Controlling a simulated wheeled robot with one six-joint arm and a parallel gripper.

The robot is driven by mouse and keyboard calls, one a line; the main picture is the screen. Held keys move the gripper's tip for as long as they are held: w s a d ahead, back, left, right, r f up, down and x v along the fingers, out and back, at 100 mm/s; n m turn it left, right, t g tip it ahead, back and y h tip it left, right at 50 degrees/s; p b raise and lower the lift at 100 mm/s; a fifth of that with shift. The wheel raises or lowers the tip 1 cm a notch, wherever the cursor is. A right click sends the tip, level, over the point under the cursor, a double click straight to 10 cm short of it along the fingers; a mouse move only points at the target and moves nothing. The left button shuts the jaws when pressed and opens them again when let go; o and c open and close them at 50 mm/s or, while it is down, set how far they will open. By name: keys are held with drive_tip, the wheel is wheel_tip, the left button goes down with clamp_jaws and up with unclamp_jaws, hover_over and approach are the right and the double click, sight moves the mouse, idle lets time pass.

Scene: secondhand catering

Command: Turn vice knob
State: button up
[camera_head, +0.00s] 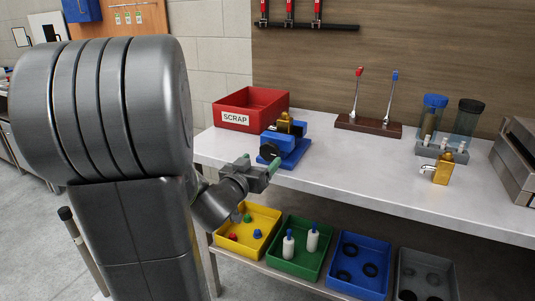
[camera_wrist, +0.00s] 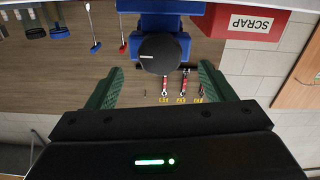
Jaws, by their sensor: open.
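A blue vice (camera_head: 294,151) stands on the white bench, with a brass part (camera_head: 286,124) at its top. Its round black knob (camera_head: 268,153) faces my arm. My gripper (camera_head: 258,166) is open and empty in front of the knob, its green fingers spread. In the wrist view, which is upside down, the knob (camera_wrist: 160,53) with its pale line lies between and beyond the open fingers. The fingers look apart from the knob. The blue vice body (camera_wrist: 160,22) shows behind it.
A red SCRAP bin (camera_head: 232,118) stands behind the vice. Two levers on a brown base (camera_head: 367,126), a brass tap (camera_head: 441,170) and a grey rack (camera_head: 440,150) stand to the right. Coloured bins, including a yellow one (camera_head: 270,226), sit on the lower shelf. The bench front right of the vice is clear.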

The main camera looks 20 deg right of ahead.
sight(268, 153)
drive_tip(key=x, duration=0.6)
drive_tip(key=shift+w+d, duration=0.2)
drive_tip(key=shift+d, duration=0.1)
drive_tip(key=c, duration=1)
